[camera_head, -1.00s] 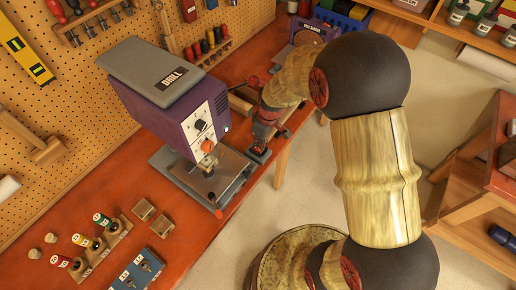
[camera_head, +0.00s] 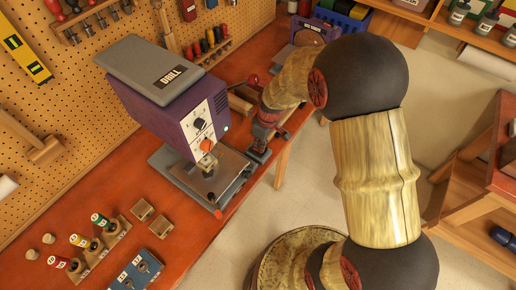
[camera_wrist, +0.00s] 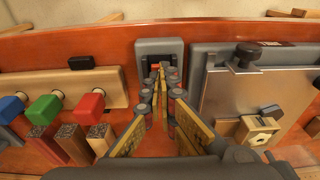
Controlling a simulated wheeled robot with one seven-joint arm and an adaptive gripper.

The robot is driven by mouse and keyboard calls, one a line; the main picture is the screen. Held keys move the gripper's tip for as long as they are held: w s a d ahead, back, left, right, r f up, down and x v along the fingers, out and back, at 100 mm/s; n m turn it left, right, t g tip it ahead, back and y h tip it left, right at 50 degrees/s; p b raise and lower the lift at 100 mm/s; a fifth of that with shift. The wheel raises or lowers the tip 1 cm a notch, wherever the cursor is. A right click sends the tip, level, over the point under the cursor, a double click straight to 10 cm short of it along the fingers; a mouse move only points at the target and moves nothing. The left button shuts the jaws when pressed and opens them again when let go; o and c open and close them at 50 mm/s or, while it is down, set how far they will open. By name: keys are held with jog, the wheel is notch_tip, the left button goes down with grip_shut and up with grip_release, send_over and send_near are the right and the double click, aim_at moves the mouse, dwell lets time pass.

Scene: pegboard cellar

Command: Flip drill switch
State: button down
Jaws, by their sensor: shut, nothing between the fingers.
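The purple drill (camera_head: 180,118) with a grey top stands on the red-brown bench in the head view. A small light (camera_head: 226,127) on its front looks cyan. A small grey switch box (camera_head: 258,156) sits to the right of its metal base plate. It also shows in the wrist view as a dark grey housing (camera_wrist: 160,47) with a red switch part (camera_wrist: 158,66) inside. My gripper (camera_wrist: 163,72) is shut and empty, its fingertips at the red part. I cannot tell whether they touch it. In the head view my gripper (camera_head: 262,138) is just above the box.
The metal base plate (camera_wrist: 250,85) lies close to the right in the wrist view. A wooden rack with blue, green and red blocks (camera_wrist: 85,108) is close on the left.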

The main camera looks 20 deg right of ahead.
jog(key=shift+f+b, duration=0.3)
jog(key=shift+f, duration=0.15)
dwell(0.3)
jog(key=shift+r+p, duration=2.1)
jog(key=shift+r, duration=1.5)
jog(key=shift+f, duration=0.1)
